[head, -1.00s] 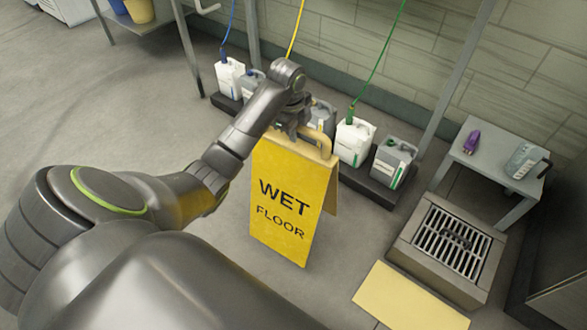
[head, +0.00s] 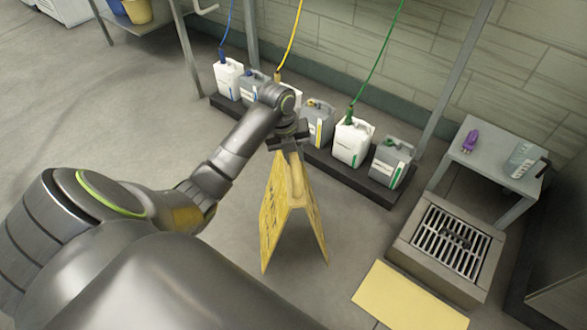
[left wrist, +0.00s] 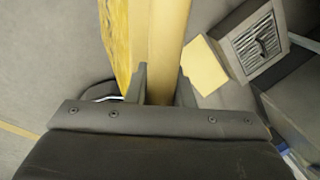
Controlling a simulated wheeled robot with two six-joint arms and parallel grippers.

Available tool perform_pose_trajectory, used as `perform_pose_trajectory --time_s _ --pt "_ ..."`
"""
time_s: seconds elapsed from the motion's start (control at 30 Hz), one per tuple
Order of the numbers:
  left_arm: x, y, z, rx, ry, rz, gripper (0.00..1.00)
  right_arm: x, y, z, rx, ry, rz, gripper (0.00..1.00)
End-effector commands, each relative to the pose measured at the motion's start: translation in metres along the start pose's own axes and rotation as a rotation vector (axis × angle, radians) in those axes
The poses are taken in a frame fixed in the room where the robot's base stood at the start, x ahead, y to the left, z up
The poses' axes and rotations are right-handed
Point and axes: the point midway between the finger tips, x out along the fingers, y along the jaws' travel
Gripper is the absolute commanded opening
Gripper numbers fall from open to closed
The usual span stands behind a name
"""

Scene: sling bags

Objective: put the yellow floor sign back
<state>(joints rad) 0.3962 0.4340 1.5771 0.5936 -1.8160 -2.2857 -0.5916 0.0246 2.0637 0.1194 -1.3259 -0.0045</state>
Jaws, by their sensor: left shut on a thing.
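The yellow floor sign (head: 274,212) is an A-frame with its two panels spread, seen nearly edge-on in the head view. My left gripper (head: 289,146) is shut on the handle at its top. In the left wrist view the yellow handle (left wrist: 166,50) runs between the two fingers of the left gripper (left wrist: 160,88). The sign hangs upright below the gripper; I cannot tell whether its feet touch the floor. A flat yellow rectangle (head: 410,298) lies on the floor at the lower right, and it also shows in the left wrist view (left wrist: 205,65). My right gripper is in neither view.
A floor drain with a grate (head: 453,235) lies beside the yellow rectangle. A low table (head: 497,166) holds a purple item (head: 470,140) and a clear container (head: 524,160). Several jugs (head: 353,142) stand on a dark rack along the wall. The floor left of the sign is clear.

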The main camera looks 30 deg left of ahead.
Motion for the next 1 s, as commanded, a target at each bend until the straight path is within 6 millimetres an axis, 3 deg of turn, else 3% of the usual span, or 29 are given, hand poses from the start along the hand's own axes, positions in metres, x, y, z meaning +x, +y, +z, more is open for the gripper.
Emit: perform_pose_trajectory --time_s 0.5,0.87,0.9,1.0 --pt "0.052 0.009 0.0 0.001 -0.002 -0.003 0.0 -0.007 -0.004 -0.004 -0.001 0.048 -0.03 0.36" --pt "0.055 0.01 0.001 0.001 -0.004 -0.003 0.0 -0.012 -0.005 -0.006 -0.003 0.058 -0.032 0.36" --pt "0.056 0.011 0.0 -0.001 -0.002 -0.001 0.25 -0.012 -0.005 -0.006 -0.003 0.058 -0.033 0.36" --pt "0.056 0.011 0.0 -0.001 -0.002 -0.001 0.38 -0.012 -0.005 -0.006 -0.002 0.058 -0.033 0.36"
